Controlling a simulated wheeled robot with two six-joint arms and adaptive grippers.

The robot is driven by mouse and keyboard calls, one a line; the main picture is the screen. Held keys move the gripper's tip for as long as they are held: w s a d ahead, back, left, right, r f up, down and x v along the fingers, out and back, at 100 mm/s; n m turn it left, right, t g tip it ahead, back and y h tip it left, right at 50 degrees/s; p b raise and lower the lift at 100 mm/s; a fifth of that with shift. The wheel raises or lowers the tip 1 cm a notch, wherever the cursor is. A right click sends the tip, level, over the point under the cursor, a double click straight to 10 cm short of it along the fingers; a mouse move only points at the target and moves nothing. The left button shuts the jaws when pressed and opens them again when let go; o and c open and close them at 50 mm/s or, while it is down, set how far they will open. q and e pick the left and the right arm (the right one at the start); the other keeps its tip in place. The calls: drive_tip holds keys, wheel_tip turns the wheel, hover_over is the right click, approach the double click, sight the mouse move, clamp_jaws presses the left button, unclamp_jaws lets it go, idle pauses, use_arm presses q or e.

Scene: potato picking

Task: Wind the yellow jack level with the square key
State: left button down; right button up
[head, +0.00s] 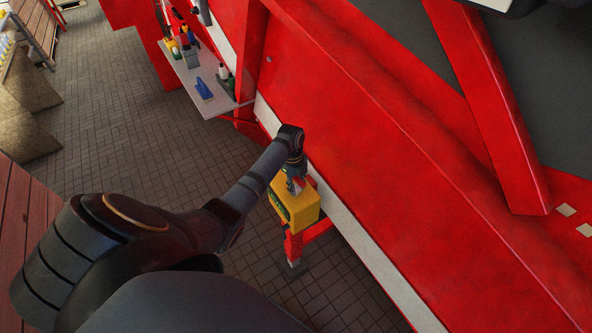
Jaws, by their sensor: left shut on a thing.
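The yellow jack (297,206) is a boxy housing on a red leg (292,247) beside the big red machine, right of the picture's middle. My left gripper (296,183) points down at the top of the yellow housing. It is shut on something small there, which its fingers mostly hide. I cannot make out the square key's shape, nor whether the jack is level. My right gripper is not in view.
The red machine wall (370,140) with a pale strip along its foot fills the right side. A grey shelf (215,100) with bottles and a blue item sticks out from it at upper middle. The brick floor (130,140) is open to the left, with wooden boxes (28,82) at the far left.

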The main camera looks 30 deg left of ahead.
sight(296, 177)
use_arm(q)
drive_tip(key=shift+r, duration=2.25)
